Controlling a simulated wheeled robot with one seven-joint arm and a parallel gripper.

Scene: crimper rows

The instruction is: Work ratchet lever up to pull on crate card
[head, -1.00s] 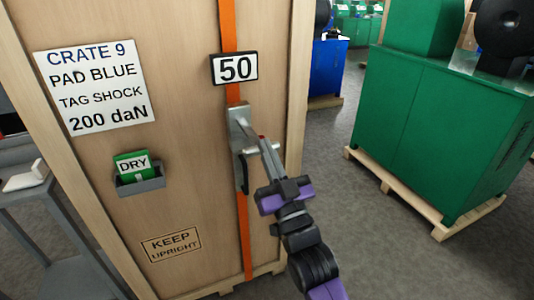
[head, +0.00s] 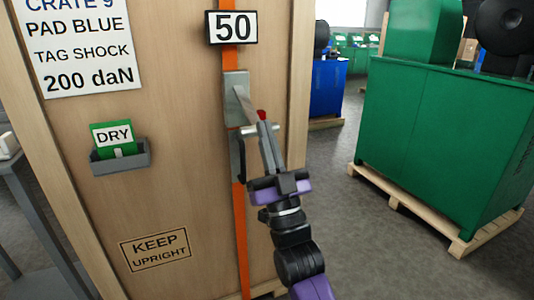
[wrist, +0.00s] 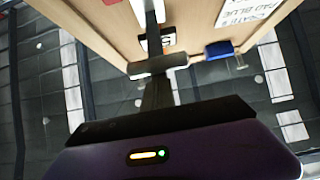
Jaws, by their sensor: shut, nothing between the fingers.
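The crate (head: 200,100) carries a card (head: 80,55) reading PAD BLUE, TAG SHOCK, 200 daN. An orange strap (head: 239,215) runs down its face. A grey metal ratchet (head: 236,90) sits on the strap, below a display (head: 231,27) reading 50. My gripper (head: 264,126) is shut and empty at the lever's end; contact is unclear. In the wrist view, my gripper (wrist: 155,95) points at the crossbar (wrist: 158,65).
A green DRY card (head: 112,138) sits in a grey holder (head: 121,158) left of the strap. A blue block (wrist: 218,50) shows at the crate in the wrist view. A green cabinet (head: 440,140) on a pallet stands at right, with clear floor between. A grey stand is at far left.

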